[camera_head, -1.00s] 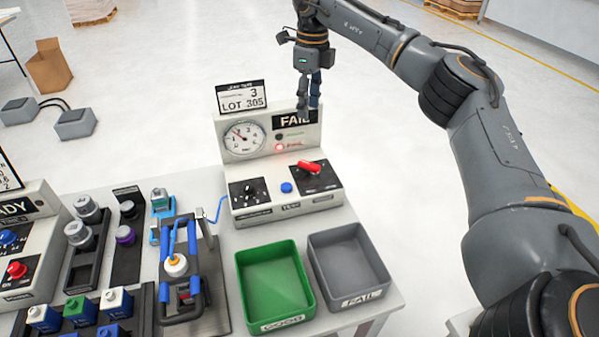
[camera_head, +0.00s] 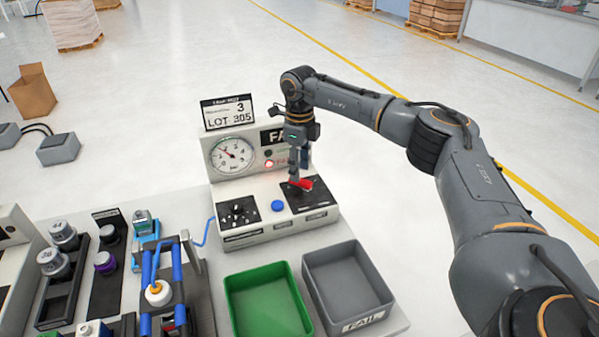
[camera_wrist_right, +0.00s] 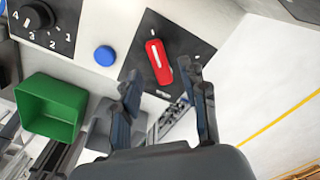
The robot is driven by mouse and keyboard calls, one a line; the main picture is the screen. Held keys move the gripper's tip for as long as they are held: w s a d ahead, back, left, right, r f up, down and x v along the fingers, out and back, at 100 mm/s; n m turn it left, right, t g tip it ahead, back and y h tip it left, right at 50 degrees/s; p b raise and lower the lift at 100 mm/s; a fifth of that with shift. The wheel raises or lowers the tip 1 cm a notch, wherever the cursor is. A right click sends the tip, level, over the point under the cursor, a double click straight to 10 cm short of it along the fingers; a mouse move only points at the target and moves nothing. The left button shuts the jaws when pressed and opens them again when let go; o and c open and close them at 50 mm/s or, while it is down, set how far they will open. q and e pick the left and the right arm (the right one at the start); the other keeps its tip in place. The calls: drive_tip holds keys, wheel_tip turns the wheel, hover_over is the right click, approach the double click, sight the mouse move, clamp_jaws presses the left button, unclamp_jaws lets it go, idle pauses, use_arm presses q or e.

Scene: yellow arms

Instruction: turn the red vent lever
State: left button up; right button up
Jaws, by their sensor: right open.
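The red vent lever (camera_head: 301,184) sits on a black plate on the right side of the grey test box (camera_head: 272,230). In the right wrist view the lever (camera_wrist_right: 159,62) has a white line along it and lies just beyond the fingertips. My right gripper (camera_head: 297,172) points down over the lever in the head view. My left gripper is out of view.
A blue button (camera_head: 278,206) and a black knob (camera_head: 238,210) are left of the lever. A gauge (camera_head: 232,155) and a red lit lamp (camera_head: 269,163) are behind. A green bin (camera_head: 232,300) and a grey bin (camera_head: 387,300) stand in front.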

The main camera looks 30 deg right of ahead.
sight(300, 185)
drive_tip(key=shift+f, duration=1.55)
drive_tip(key=shift+c, duration=0.3)
clamp_jaws()
